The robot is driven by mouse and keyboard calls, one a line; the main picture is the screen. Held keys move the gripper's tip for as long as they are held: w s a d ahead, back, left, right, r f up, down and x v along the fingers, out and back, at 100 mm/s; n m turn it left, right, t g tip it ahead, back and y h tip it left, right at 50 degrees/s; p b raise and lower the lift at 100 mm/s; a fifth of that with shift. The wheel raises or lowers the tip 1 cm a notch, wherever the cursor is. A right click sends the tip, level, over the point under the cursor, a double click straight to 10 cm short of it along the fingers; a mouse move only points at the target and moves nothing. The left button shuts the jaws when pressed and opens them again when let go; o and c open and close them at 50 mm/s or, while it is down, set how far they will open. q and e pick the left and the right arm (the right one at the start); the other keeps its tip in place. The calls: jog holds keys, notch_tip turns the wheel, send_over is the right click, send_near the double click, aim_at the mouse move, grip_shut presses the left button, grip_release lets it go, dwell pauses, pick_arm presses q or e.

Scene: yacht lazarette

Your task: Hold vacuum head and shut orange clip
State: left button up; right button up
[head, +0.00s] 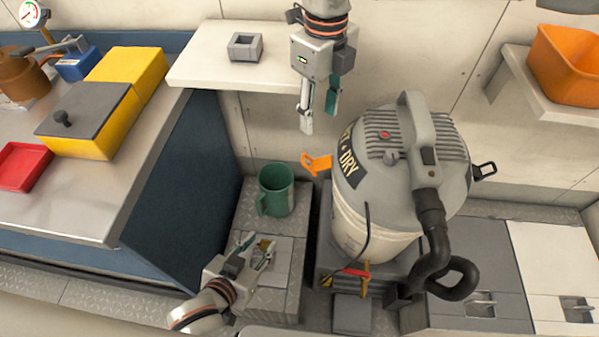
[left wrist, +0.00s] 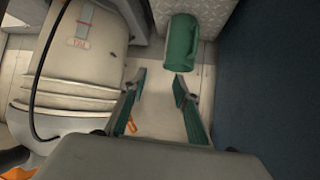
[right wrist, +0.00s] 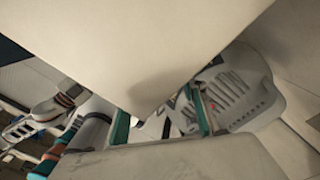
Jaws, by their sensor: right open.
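The grey wet-and-dry vacuum head (head: 440,125) sits on a cream drum (head: 355,228) in the head view. Its vents also show in the right wrist view (right wrist: 235,95). The orange clip (head: 317,163) sticks outward from the head's left side, apart from the drum wall. My right gripper (head: 320,110) hangs open and empty above the clip, left of the vacuum handle. My left gripper (head: 258,247) is low, left of the drum and below the clip. Its fingers (left wrist: 158,90) are apart with nothing between them. The drum (left wrist: 75,65) fills the left of the left wrist view.
A green mug (head: 276,190) stands on a step behind my left gripper. A white shelf (head: 215,70) with a grey block is beside my right gripper. A black hose (head: 432,240) hangs at the drum's front. A black clip (head: 485,170) projects from the right side.

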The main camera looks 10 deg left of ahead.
pick_arm(q)
jog(key=w+d+r+n+t, duration=0.1)
jog(key=w+d+r+n, duration=0.2)
jog(key=w+d+r, duration=0.4)
jog(key=n+t+y, duration=0.2)
jog(key=n, duration=0.1)
send_near(304, 157)
jog(key=x, duration=1)
jog(key=shift+w+f, duration=0.15)
jog(key=shift+w, duration=0.15)
